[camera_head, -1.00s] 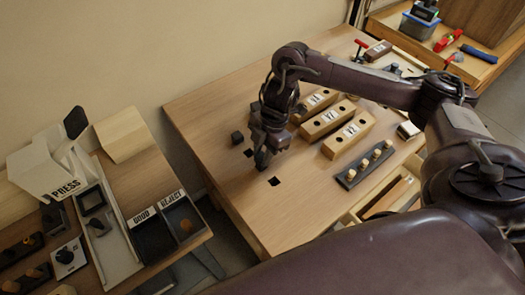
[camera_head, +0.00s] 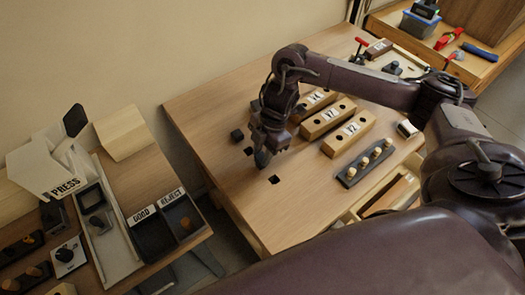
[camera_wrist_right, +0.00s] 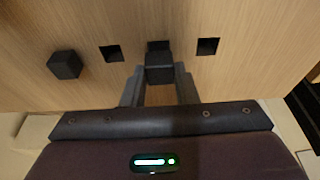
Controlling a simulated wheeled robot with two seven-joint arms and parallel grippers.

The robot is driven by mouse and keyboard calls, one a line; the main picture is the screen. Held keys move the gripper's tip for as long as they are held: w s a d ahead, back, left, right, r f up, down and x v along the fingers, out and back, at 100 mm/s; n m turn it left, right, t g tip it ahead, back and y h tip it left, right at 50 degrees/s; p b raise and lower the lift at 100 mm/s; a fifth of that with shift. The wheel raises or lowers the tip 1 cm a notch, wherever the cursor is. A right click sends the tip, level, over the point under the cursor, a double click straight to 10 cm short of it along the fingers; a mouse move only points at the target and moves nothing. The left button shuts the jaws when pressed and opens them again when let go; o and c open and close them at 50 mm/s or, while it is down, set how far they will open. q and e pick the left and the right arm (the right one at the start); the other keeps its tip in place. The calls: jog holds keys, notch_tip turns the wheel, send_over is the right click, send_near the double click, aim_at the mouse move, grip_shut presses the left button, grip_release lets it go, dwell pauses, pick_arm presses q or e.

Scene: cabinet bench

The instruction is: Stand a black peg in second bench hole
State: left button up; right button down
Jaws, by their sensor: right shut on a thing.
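My right gripper (camera_head: 263,158) points down at the bench (camera_head: 217,100), among its square holes. In the right wrist view, the gripper (camera_wrist_right: 160,84) is shut on a black peg (camera_wrist_right: 160,74). The peg's end is at the near edge of the middle hole (camera_wrist_right: 158,46) and partly covers it; I cannot tell whether it touches the bench. Empty holes show on both sides, one left (camera_wrist_right: 112,53) and one right (camera_wrist_right: 208,46). Another black peg (camera_wrist_right: 65,64) stands at the far left of the row; it also shows in the head view (camera_head: 237,135). My left gripper is out of view.
Wooden blocks with number labels (camera_head: 348,134) and a dark rack with light pegs (camera_head: 365,163) lie right of my gripper. A side table at left holds a press (camera_head: 52,165) and GOOD and REJECT bins (camera_head: 153,237). The bench's front left is clear.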

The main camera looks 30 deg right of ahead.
jog(key=shift+f, duration=1)
dwell(0.8)
jog(key=c, duration=0.9)
grip_release()
jog(key=shift+r, duration=0.1)
jog(key=p+v, duration=0.6)
jog(key=v, duration=0.1)
dwell(0.3)
